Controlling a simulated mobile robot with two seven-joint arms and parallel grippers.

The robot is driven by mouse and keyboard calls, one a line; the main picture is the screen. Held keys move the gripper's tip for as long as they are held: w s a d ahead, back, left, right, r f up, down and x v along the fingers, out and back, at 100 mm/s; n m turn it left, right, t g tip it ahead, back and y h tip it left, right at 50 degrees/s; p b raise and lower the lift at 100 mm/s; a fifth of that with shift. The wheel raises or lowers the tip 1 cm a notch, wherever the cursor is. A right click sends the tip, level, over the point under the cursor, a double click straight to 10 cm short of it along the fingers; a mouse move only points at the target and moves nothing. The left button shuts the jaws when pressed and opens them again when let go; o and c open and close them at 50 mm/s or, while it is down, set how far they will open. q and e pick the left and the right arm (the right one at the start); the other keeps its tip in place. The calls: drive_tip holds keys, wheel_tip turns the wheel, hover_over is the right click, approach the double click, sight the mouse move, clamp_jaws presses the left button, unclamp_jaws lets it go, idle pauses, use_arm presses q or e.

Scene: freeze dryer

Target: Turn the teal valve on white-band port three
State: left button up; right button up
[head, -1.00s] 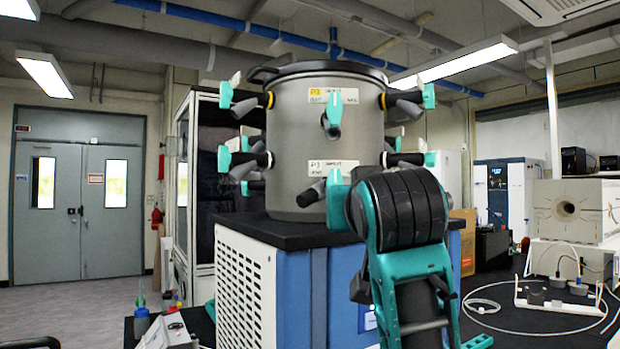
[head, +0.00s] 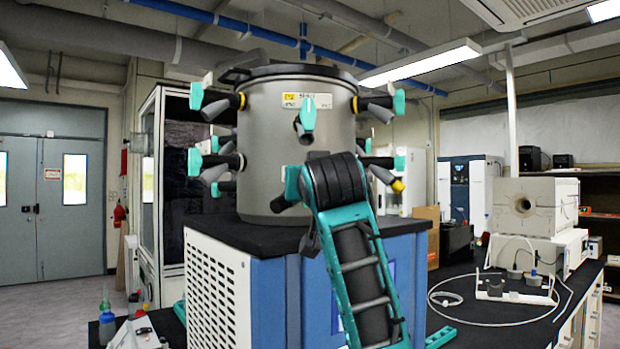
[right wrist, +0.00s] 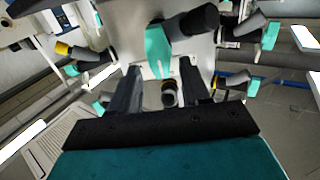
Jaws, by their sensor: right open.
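The grey drum of the freeze dryer (head: 262,135) carries ports with teal valve handles. In the head view, a teal handle (head: 292,183) on a lower front port shows just left of my right arm, which hides the label area there. In the right wrist view, a teal handle (right wrist: 158,50) with a dark grey tube sits beyond my right gripper (right wrist: 160,67). The gripper is open, its dark fingers either side of the handle's lower end; contact cannot be told. A pale label shows behind the handle. My right gripper's fingers are hidden in the head view. My left gripper is not in view.
An upper front port has a teal handle (head: 307,117) under a yellow-marked label (head: 307,101). More valves project from both sides of the drum. The drum stands on a black-topped blue and white cabinet (head: 217,275). A bench with tubing (head: 500,318) lies to the right.

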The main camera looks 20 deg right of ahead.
drive_tip(key=shift+w+d, duration=0.1)
drive_tip(key=shift+w, duration=0.7)
clamp_jaws()
